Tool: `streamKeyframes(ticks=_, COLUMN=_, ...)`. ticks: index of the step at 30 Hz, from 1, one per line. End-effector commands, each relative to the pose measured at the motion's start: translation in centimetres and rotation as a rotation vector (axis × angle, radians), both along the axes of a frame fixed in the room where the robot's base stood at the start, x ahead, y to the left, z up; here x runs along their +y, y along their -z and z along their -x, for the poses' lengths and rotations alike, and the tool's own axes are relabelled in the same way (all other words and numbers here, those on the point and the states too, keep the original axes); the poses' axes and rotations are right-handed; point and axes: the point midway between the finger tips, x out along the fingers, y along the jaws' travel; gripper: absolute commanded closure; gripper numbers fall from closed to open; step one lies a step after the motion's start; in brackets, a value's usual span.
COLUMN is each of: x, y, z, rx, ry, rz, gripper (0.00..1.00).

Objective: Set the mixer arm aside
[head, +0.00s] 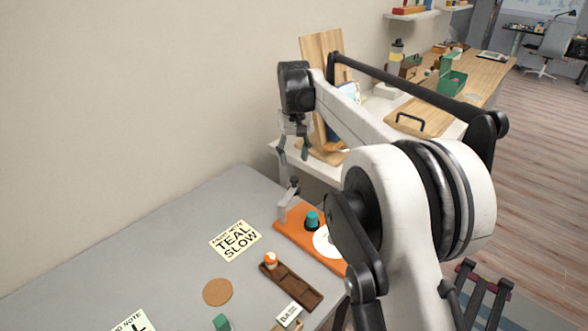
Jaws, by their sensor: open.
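An orange base (286,227) lies near the right edge of the grey table, with a teal knob (312,219) and a white disc (325,241) on it. A small grey upright piece with a dark top (288,203) stands at its far-left end; it looks like the mixer arm, but I cannot be sure. My gripper (293,155) points down above this piece, open and seemingly empty, with a gap between its fingertips and the piece. My own arm hides the right part of the orange base.
A card reading "TEAL SLOW" (235,240), a brown tray (291,287) with an orange-and-white item (271,260), a cork disc (217,292) and a green block (221,322) lie nearby. A wooden board (318,70) stands behind.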

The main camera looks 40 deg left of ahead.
Motion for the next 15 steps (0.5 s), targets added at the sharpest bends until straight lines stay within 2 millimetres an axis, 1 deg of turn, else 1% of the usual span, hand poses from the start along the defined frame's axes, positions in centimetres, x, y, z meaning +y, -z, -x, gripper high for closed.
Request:
streamKeyframes(ticks=1, x=0.0, y=-1.0, z=0.0, rx=0.000, ry=0.000, rz=0.000, gripper=0.59)
streamKeyframes(ticks=3, x=0.0, y=-2.2, z=0.0, rx=0.000, ry=0.000, rz=0.000, gripper=0.59)
streamKeyframes(ticks=6, x=0.0, y=-3.4, z=0.0, rx=0.000, ry=0.000, rz=0.000, gripper=0.59)
streamKeyframes(ticks=10, x=0.0, y=-4.4, z=0.0, rx=0.000, ry=0.000, rz=0.000, gripper=0.59)
streamKeyframes(ticks=15, x=0.0, y=-4.7, z=0.0, rx=0.000, ry=0.000, rz=0.000, gripper=0.59)
